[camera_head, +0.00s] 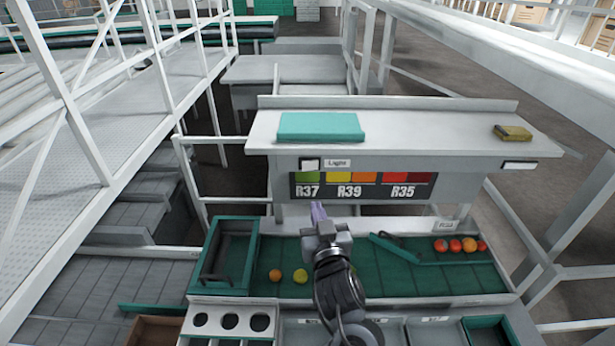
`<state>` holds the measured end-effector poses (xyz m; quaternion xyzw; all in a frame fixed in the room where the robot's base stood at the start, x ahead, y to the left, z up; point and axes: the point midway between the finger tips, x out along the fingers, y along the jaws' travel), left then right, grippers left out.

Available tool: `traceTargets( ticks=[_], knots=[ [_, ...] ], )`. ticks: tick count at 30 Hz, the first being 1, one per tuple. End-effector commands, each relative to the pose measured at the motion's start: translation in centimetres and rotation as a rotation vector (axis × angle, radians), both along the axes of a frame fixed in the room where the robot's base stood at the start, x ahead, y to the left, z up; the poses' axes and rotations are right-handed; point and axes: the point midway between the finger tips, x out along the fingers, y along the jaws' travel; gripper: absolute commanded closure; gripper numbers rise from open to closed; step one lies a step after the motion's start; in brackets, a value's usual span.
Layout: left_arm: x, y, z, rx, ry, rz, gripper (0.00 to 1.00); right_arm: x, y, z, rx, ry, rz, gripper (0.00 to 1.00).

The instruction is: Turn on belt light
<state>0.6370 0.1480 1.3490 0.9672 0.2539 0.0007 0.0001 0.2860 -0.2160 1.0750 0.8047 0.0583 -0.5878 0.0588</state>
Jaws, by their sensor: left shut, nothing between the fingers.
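The light switch (309,164) is a small white square on the front of the shelf, at its left end. A "Light" label (337,163) sits just right of it. My left gripper (318,211) is shut and empty, its purple fingertips pointing up toward the shelf front. In the picture it sits below the switch, over the lower edge of the colour chart, apart from the switch. The belt (420,275) is a dark green surface below the shelf. I cannot tell whether its light is on. My right gripper is not in view.
A colour chart (352,178) hangs under the switch. A teal box (320,127) and a yellowish block (513,132) lie on the shelf (430,132). Several tomatoes (455,245) rest on the belt. A green crate (251,254) stands at the belt's left end.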

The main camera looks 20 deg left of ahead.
Motion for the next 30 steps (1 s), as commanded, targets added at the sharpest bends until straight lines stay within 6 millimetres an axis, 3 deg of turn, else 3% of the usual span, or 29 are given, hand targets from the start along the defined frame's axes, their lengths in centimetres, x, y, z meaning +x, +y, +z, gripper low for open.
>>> traceTargets(
  ticks=[8,14,30],
  knots=[
    [0.1,0.1,0.0,0.0,0.001,0.0,1.0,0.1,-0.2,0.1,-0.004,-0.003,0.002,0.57],
    [1.4,0.8,0.1,0.003,0.001,0.002,1.0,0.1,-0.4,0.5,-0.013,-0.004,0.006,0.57],
    [9.4,5.4,0.2,0.004,0.002,0.003,1.0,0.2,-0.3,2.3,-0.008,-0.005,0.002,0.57]
  ],
)
